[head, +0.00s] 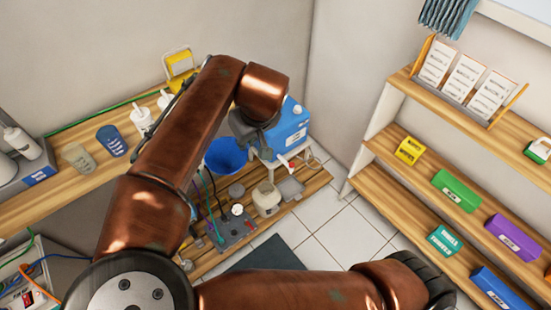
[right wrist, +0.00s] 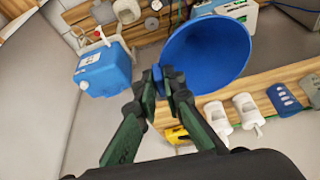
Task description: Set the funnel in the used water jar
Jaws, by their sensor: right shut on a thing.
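The blue funnel (head: 226,156) is held in the air near the wooden bench's right end, its wide mouth showing in the right wrist view (right wrist: 208,50). My right gripper (head: 252,132) is shut on the funnel's edge; its dark green fingers (right wrist: 170,84) meet there. A pale beige jar (head: 266,198), seemingly the used water jar, stands on the low wooden shelf, below and right of the funnel and apart from it. I cannot read any label on it. My left gripper is not in view.
A blue water container (head: 290,128) with a tap stands right of the funnel, close to my gripper. White bottles (head: 141,120) and cups (head: 111,140) stand on the wooden bench to the left. Shelves with coloured boxes (head: 456,191) line the right side. White floor tiles (head: 325,225) are clear.

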